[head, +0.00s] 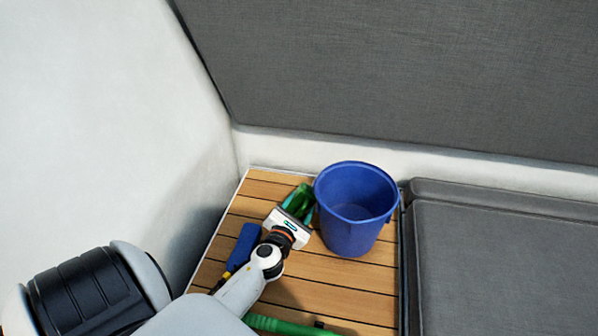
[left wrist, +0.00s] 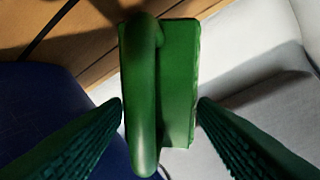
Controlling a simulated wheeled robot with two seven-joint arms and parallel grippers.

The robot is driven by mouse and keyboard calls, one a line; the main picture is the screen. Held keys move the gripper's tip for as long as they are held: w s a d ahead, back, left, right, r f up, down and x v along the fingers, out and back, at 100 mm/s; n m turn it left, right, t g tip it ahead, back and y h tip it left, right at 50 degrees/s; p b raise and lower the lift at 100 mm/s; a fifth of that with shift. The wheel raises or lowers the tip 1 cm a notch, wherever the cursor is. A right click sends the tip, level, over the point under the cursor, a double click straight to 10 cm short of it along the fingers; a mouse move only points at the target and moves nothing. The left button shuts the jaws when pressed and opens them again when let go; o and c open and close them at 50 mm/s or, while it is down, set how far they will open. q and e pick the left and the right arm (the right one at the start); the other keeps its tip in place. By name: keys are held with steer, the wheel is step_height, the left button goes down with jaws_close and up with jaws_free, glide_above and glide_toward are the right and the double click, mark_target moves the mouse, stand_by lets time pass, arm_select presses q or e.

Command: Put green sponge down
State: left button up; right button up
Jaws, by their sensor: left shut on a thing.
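The green sponge (head: 301,198) is held by my left gripper (head: 297,204) over the slatted wooden surface, just left of the blue bucket. The left wrist view shows the sponge (left wrist: 160,90) between my two dark green fingers (left wrist: 160,103), which press on its long sides. It has a rounded, darker green bar along one side and a flat, lighter part on the other. The gap between its underside and the wood cannot be judged. My right gripper is not in view.
The blue bucket (head: 356,222) stands open and looks empty. A blue item (head: 243,246) lies left of my wrist, and a green tube-like item (head: 288,326) at the bottom edge. White walls and a grey cushion (head: 490,260) border the wooden surface (head: 340,295).

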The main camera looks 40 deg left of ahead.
arm_select(q)
steer(key=shift+f, duration=0.15)
steer(key=o, duration=1.1)
steer(key=shift+c, duration=0.2)
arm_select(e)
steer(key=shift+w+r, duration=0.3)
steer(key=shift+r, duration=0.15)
